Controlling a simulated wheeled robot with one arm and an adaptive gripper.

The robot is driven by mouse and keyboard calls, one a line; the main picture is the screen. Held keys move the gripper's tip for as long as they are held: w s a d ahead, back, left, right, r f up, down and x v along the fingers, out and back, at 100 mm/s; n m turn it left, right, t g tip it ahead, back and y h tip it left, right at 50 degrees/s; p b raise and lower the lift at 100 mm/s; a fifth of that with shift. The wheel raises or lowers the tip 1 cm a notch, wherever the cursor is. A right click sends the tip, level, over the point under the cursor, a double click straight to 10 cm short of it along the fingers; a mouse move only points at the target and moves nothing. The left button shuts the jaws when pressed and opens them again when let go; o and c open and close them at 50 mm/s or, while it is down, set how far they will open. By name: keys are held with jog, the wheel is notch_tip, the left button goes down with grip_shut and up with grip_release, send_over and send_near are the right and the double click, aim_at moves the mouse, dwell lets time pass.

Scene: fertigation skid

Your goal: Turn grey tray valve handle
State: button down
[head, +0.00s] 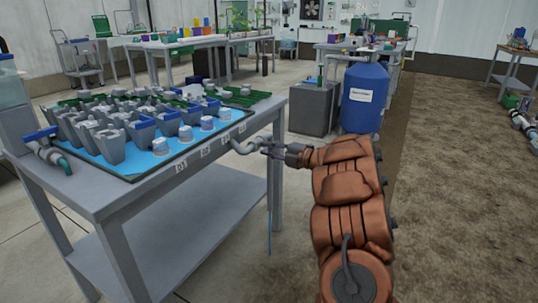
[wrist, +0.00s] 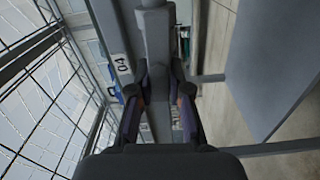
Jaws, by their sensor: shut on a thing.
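The grey tray valve (head: 245,146) sticks out from the right edge of the grey table as a bent pipe. My gripper (head: 270,148) is at the outer end of this valve, shut on its handle. The handle is small and mostly hidden by the fingers in the head view. In the wrist view the grey valve body (wrist: 154,35) runs down from the top between the two dark fingers of my gripper (wrist: 159,75). The handle's exact angle cannot be told.
A blue-lined tray (head: 105,168) on the grey table (head: 115,200) holds several grey pots and small cups. A thin blue vertical line (head: 269,225) hangs below the valve. A blue barrel (head: 364,98) and grey bin (head: 313,108) stand behind.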

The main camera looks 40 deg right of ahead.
jog(key=shift+n, duration=0.3)
jog(key=c, duration=1.1)
grip_release()
jog(key=v, duration=1.2)
jog(key=shift+f, duration=0.1)
